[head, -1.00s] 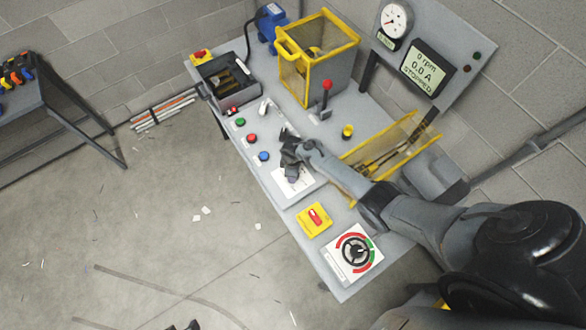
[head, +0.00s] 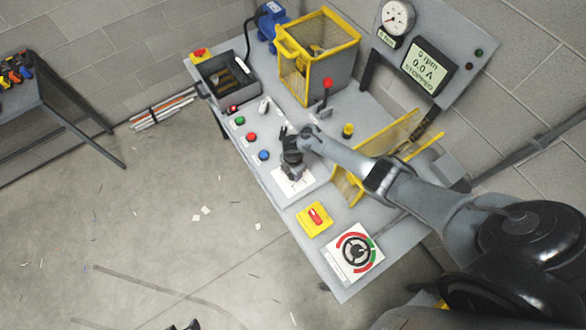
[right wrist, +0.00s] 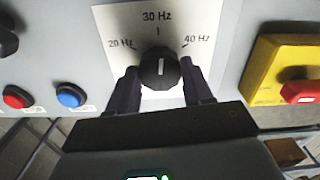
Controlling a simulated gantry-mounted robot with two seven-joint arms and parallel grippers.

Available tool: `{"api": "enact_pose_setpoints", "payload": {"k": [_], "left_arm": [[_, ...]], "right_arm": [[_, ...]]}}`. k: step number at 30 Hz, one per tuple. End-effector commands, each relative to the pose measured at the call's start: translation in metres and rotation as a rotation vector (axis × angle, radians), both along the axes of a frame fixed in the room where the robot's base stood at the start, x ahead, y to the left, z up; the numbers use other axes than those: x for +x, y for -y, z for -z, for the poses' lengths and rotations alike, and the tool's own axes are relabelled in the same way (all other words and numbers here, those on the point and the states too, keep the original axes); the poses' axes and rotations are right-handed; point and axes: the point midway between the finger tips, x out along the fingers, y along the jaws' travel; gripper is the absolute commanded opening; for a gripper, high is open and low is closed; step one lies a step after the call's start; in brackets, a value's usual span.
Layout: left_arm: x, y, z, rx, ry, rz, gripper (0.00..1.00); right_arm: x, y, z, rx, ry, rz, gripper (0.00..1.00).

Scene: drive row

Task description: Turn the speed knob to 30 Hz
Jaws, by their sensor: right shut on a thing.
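The black speed knob (right wrist: 158,67) sits on a white dial plate (right wrist: 107,42) marked 20 Hz, 30 Hz and 40 Hz. Its white pointer line points up at the 30 Hz tick in the right wrist view. My right gripper (right wrist: 160,84) is shut on the knob, one finger on each side. In the head view the right gripper (head: 293,172) is over the dial plate (head: 290,187) and hides the knob. Dark tips at the bottom edge of the head view look like my left gripper (head: 183,326); their opening is unclear.
Red (right wrist: 17,97) and blue (right wrist: 70,96) buttons lie left of the dial, and a yellow switch box (right wrist: 283,70) lies right. A yellow guard frame (head: 385,150) stands behind my right arm. The display (head: 428,68) reads 0 rpm, 0.0 A, STOPPED.

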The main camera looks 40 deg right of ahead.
Motion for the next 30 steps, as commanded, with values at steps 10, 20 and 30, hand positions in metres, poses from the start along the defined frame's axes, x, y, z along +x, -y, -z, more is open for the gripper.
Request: {"api": "enact_pose_setpoints", "payload": {"k": [10,20,30], "left_arm": [[0.0,-0.0014,0.0044,0.005,0.0,0.004,0.43],[0.0001,0.0003,0.0044,-0.001,0.0,-0.001,0.43],[0.0002,0.0019,0.0042,-0.008,0.0,-0.005,0.43]], "right_arm": [[0.0005,-0.0006,-0.0005,0.0,0.001,-0.124,0.2],[0.0005,-0.0012,-0.0009,0.001,0.001,-0.138,0.2],[0.0004,-0.0009,-0.0007,0.001,0.001,-0.136,0.76]]}}
